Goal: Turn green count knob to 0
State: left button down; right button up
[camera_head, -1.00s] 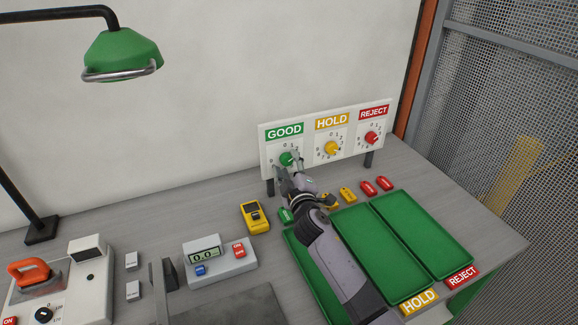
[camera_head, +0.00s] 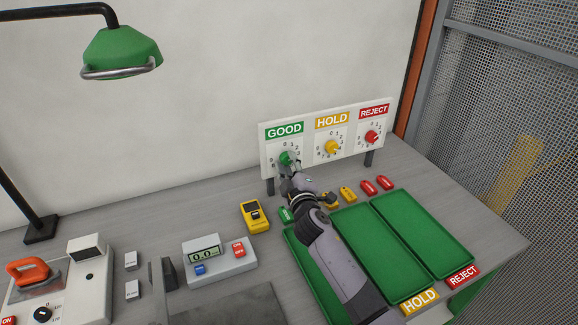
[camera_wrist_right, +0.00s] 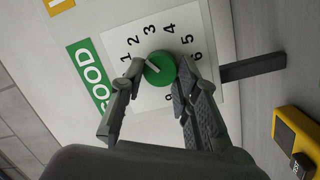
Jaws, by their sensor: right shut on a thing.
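The green count knob (camera_head: 286,158) sits on the dial under the GOOD label (camera_head: 285,132). In the right wrist view the knob (camera_wrist_right: 160,68) is round, with a white pointer line slanting to the upper left, towards the 1 and 2 side. My right gripper (camera_head: 288,164) is shut on the knob; in the wrist view its two fingers (camera_wrist_right: 158,76) flank it. The left finger hides the part of the dial beside the 1, so I cannot see the 0 there. My left gripper is not in view.
The yellow HOLD knob (camera_head: 332,147) and red REJECT knob (camera_head: 372,137) share the white panel. Green trays (camera_head: 437,235) and several coloured tags lie below. A yellow device (camera_head: 255,215) and a counter box (camera_head: 222,262) stand left of my arm.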

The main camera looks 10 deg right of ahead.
jog(key=n+b, duration=0.2)
jog(key=shift+f+n+t, duration=0.3)
jog(key=shift+n, duration=0.1)
jog(key=n+b, duration=0.1)
jog(key=n, duration=0.2)
jog(key=shift+y, duration=0.3)
jog(key=n+b, duration=0.1)
jog(key=n, duration=0.2)
jog(key=shift+f+n+t+b, duration=0.1)
jog(key=shift+n+t+b, duration=0.2)
jog(key=shift+t, duration=0.1)
jog(key=shift+d+n+y+b, duration=0.1)
jog(key=shift+n+y+b, duration=0.35)
jog(key=shift+n, duration=0.95)
jog(key=o, duration=1.2)
jog(key=shift+s, duration=0.1)
jog(key=s, duration=0.4)
jog(key=s+d+f, duration=0.1)
jog(key=s, duration=0.6)
jog(key=shift+s+d+f, duration=0.15)
jog(key=shift+s+f, duration=0.15)
jog(key=shift+s, duration=0.05)
